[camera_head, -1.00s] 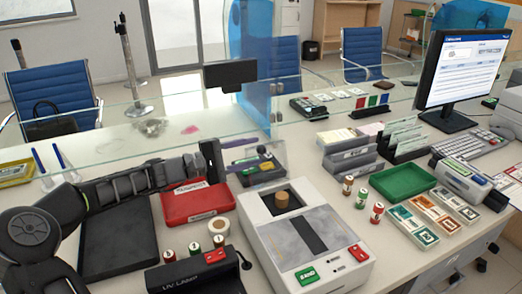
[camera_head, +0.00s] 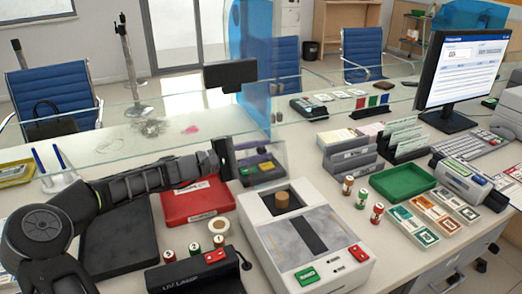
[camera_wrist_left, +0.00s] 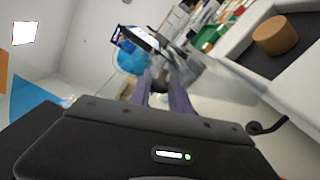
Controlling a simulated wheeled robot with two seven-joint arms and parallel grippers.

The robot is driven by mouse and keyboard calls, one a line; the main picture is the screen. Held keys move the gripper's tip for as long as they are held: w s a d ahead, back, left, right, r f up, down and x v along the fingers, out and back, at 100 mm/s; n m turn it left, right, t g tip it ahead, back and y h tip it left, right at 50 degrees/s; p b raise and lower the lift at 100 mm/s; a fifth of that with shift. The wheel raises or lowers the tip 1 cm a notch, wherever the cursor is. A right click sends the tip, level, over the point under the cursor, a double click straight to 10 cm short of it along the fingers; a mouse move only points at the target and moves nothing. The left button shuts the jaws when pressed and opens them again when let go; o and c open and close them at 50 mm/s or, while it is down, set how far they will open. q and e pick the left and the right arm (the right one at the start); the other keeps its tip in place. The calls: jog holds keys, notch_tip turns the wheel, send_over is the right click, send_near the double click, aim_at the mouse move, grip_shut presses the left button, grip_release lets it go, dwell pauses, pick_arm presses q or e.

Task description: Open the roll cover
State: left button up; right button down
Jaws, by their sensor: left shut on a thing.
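The band machine (camera_head: 310,238) is a light grey box with a tan roll (camera_head: 282,200) in a dark recess at its back; the roll also shows in the left wrist view (camera_wrist_left: 276,36). A clear panel (camera_head: 262,166), which looks like the roll cover, stands raised behind the recess, and objects show through it. My left gripper (camera_head: 227,158) is at this panel's left edge, left of and behind the roll. It is shut on the clear cover, though the contact is hard to make out. Its fingers show in the left wrist view (camera_wrist_left: 166,88). My right gripper is not in view.
A red tray (camera_head: 196,205) and a dark pad (camera_head: 120,236) lie beneath my left arm. A UV lamp (camera_head: 200,276) and several small rolls stand left of the machine. A glass screen (camera_head: 120,135) runs behind. A green tray (camera_head: 402,181) is at right.

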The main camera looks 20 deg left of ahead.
aim_at(284, 144)
pick_arm(q)
grip_shut()
dwell(0.8)
jog(key=s+d+m+b, duration=0.1)
jog(key=m+b, duration=0.1)
jog(key=s+d+r+m+b, duration=0.1)
jog(key=b, duration=0.2)
jog(key=shift+r+m, duration=0.25)
jog(key=shift+m, duration=0.15)
jog(key=shift+r+m, duration=0.15)
jog(key=shift+m, duration=0.15)
jog(key=shift+d+r, duration=0.2)
jog(key=shift+r, duration=0.15)
jog(key=o, duration=0.8)
grip_release()
jog(key=shift+s, duration=0.1)
